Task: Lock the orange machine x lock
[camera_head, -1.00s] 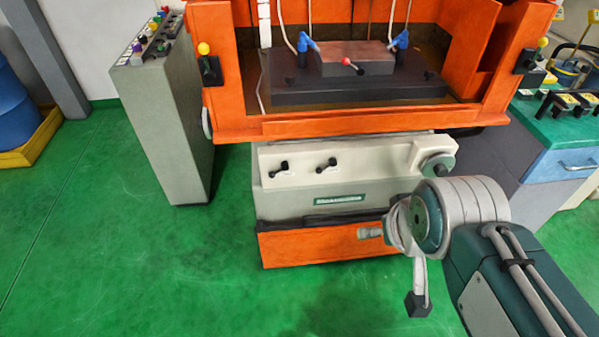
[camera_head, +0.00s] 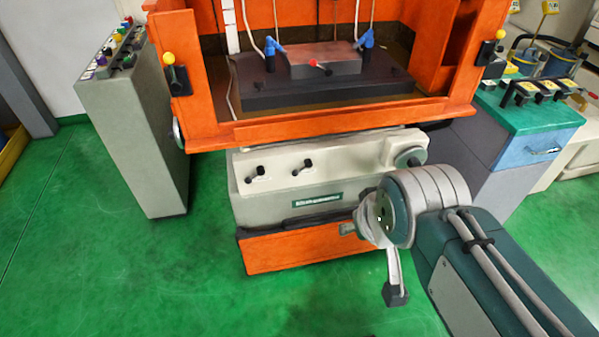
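The orange machine (camera_head: 300,128) stands ahead of me. Its pale front panel (camera_head: 345,158) carries two small black-handled levers, a left lever (camera_head: 256,174) and a right lever (camera_head: 303,167). I cannot tell from any label which is the x lock. Both handles appear tilted, with the knobs low and to the left. My gripper (camera_head: 394,285) hangs below my wrist, right of and nearer than the levers, apart from them. One dark-tipped finger part shows; the rest is hidden or unclear, so its opening cannot be told. I see nothing held in it.
A grey control console (camera_head: 140,140) with coloured buttons stands left of the machine. A round black handwheel (camera_head: 410,158) is at the panel's right end. A green-topped bench (camera_head: 515,112) stands at right. The green floor (camera_head: 110,270) is clear in front and at left.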

